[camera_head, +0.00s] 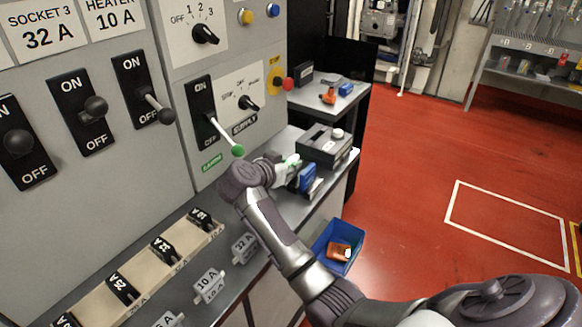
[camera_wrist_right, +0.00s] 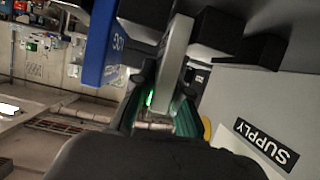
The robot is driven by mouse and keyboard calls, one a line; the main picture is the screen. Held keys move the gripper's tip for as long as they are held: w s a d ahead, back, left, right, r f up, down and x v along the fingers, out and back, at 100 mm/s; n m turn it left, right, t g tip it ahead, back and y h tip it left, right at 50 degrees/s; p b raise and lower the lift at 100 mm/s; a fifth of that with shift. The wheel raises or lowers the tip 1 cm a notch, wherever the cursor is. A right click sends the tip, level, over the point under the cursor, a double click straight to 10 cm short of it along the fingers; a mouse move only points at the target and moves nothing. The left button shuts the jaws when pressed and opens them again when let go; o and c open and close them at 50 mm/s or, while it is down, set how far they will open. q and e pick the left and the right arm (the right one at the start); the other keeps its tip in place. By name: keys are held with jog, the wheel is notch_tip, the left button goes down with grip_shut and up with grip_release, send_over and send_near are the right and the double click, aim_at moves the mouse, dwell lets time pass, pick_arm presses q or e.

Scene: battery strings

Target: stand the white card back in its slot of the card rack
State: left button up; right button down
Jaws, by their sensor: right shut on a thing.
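My right gripper (camera_head: 284,168) is at the bench ledge below the supply switch, with its green fingers partly hidden by my wrist. In the right wrist view my right gripper (camera_wrist_right: 166,98) is shut on a pale flat card, the white card (camera_wrist_right: 176,48), which extends up between the fingers. A blue card (camera_wrist_right: 98,42) with white lettering stands beside it, apart from it. The blue card also shows in the head view (camera_head: 307,177), just right of my gripper. The card rack's slots cannot be made out clearly. My left gripper is not in view.
A grey box with a dark top (camera_head: 325,146) stands behind the blue card. The switch panel (camera_head: 180,100) rises close on the left, with a green-knobbed lever (camera_head: 237,151) near my wrist. A blue bin (camera_head: 340,262) is below. The red floor at right is open.

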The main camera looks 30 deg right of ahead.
jog(key=shift+f, duration=0.25)
jog(key=shift+f, duration=0.1)
jog(key=c, duration=1.2)
grip_release()
jog(key=shift+s+a+r, duration=0.1)
jog(key=shift+a+r, duration=0.1)
jog(key=shift+a, duration=0.05)
jog(key=v, duration=1.1)
jog(key=shift+s+a+r, duration=0.1)
jog(key=shift+s+a, duration=0.05)
